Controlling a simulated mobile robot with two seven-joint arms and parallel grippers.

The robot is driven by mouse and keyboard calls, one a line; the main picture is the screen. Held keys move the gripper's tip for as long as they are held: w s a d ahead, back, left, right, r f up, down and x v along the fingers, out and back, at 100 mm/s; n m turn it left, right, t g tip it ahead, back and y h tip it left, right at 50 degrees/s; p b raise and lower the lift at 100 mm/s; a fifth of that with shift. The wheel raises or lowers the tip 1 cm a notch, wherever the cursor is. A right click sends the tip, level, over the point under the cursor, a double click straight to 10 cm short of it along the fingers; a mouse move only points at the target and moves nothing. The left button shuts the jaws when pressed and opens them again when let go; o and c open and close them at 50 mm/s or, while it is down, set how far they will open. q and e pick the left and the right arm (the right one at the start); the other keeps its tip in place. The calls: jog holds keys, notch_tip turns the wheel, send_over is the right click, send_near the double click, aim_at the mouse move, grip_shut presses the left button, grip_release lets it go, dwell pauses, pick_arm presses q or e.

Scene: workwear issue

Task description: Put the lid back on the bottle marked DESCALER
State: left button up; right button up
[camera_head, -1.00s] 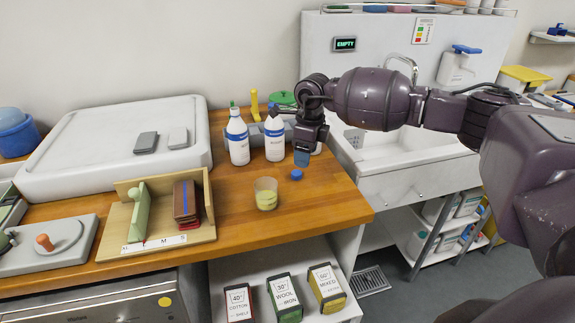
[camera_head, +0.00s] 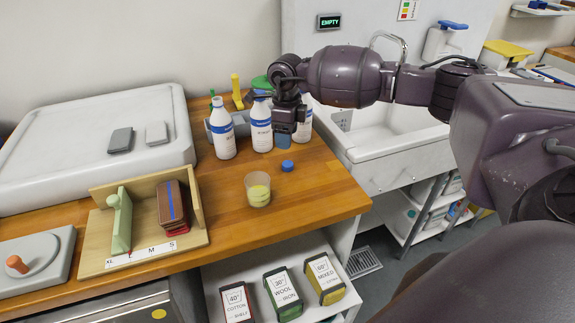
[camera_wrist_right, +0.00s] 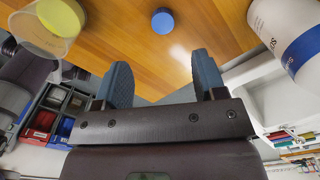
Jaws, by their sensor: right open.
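Three white bottles with blue bands stand at the back of the wooden counter: a left one (camera_head: 222,132), a middle one (camera_head: 261,128) and a right one (camera_head: 304,122), partly hidden behind my gripper. Their labels are too small to read, so I cannot tell which is DESCALER. A blue lid (camera_head: 287,165) lies on the counter in front of them; it also shows in the right wrist view (camera_wrist_right: 162,20). My right gripper (camera_head: 284,141) is open and empty above the counter, near the bottles, with the lid beyond its fingertips in the wrist view. My left gripper is out of view.
A clear cup with yellowish contents (camera_head: 258,190) stands in front of the lid. A wooden sorter (camera_head: 150,247) is to the left, and a sink (camera_head: 375,138) to the right. The counter (camera_head: 320,190) right of the cup is clear.

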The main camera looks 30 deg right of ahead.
send_over(288, 164)
jog(key=shift+a+f, duration=0.15)
jog(key=shift+f, duration=2.15)
jog(key=shift+d+f, duration=0.2)
jog(key=shift+f, duration=2.4)
jog(key=c, duration=1)
